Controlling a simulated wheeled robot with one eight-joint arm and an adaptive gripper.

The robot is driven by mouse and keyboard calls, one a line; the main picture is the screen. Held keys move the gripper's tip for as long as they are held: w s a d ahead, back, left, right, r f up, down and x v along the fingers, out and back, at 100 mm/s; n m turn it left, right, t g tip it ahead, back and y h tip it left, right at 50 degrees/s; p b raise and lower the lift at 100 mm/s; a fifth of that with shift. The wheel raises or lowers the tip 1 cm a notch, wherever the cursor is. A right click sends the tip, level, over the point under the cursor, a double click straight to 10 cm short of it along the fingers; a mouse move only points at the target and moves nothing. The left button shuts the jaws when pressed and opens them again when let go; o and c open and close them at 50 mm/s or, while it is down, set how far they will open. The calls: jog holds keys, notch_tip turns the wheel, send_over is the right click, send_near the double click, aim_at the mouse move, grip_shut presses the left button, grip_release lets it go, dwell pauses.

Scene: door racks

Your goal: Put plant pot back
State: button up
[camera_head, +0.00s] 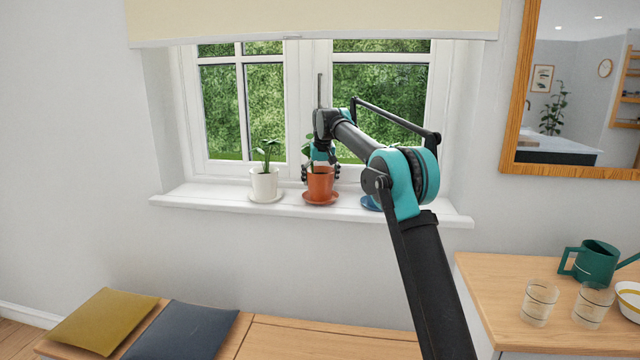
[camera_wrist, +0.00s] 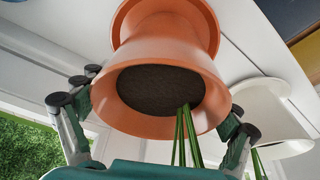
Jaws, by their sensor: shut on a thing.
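A terracotta plant pot (camera_head: 320,184) with a green plant is on the window sill, upright at its terracotta saucer (camera_head: 320,200). I cannot tell whether its base rests in the saucer or is just above it. My gripper (camera_head: 320,172) is shut on the pot, with fingers on both sides near the rim. In the wrist view, the pot (camera_wrist: 160,58) fills the middle, with dark soil and green stems, and my gripper's fingers (camera_wrist: 158,112) flank it. The saucer edge (camera_wrist: 122,22) shows beyond the pot's base.
A white potted plant (camera_head: 264,184) on a white saucer stands close to the left. A blue saucer (camera_head: 369,203) is partly hidden behind my arm at right. The window is behind the sill (camera_head: 215,198). Cushions lie on a bench below; a watering can (camera_head: 596,262) and glasses stand at right.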

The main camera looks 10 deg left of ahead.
jog(key=shift+f, duration=0.35)
jog(key=o, duration=1.6)
jog(key=shift+f, duration=0.1)
jog(key=v, duration=1.2)
jog(key=shift+d, duration=0.1)
